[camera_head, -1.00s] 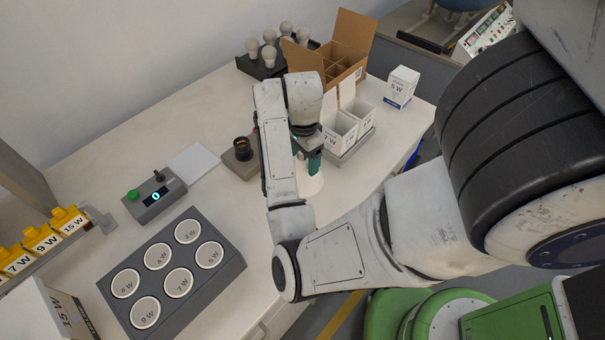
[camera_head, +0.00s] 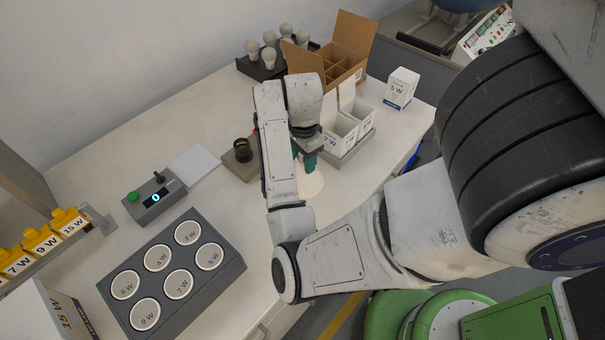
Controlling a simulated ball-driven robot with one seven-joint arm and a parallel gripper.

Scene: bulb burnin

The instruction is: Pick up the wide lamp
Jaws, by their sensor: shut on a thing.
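The wide lamp (camera_head: 312,184) is a broad pale dome on the right part of the bench, partly hidden behind my forearm. My gripper (camera_head: 308,162) is above it with teal fingers pointing down, shut on the lamp's upper end. The grip itself is small and partly covered by my wrist. I cannot tell whether the lamp touches the bench.
A tray with white boxes (camera_head: 341,130) stands close behind the gripper. A grey rack with labelled round wells (camera_head: 172,268) is front left. An open carton (camera_head: 345,48) and several bulbs (camera_head: 269,58) stand at the back.

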